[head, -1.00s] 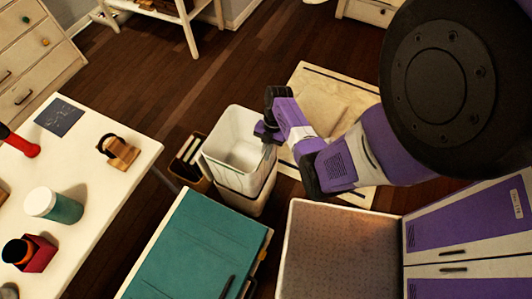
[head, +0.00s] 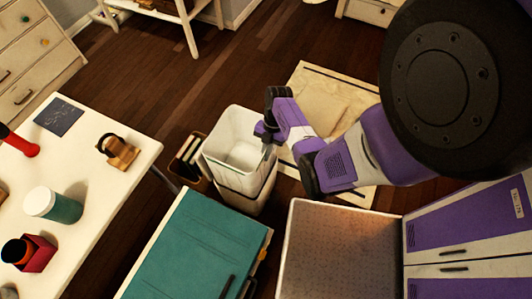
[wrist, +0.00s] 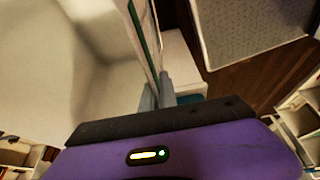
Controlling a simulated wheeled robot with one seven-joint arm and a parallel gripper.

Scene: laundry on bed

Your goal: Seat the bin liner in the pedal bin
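The bin liner (head: 222,161) is a white, open-topped square bucket. In the head view it stands roughly upright over the pedal bin (head: 243,201), with its rim well above the bin. Its lower end seems to be within the bin's mouth, but I cannot tell how deep. My gripper (head: 267,133) is at the liner's right rim. In the wrist view my gripper (wrist: 157,93) has its two fingers closed on the liner's thin wall, with the liner's pale inside (wrist: 110,85) to the left. The liner's bottom and most of the bin's rim are hidden.
A dark box of upright items (head: 190,158) stands close left of the bin. A teal-topped cabinet (head: 200,245) and a grey-topped unit (head: 335,240) are in front. A white table (head: 110,185) is at left, a pale mat (head: 335,95) behind my arm. Wooden floor (head: 240,60) is clear behind.

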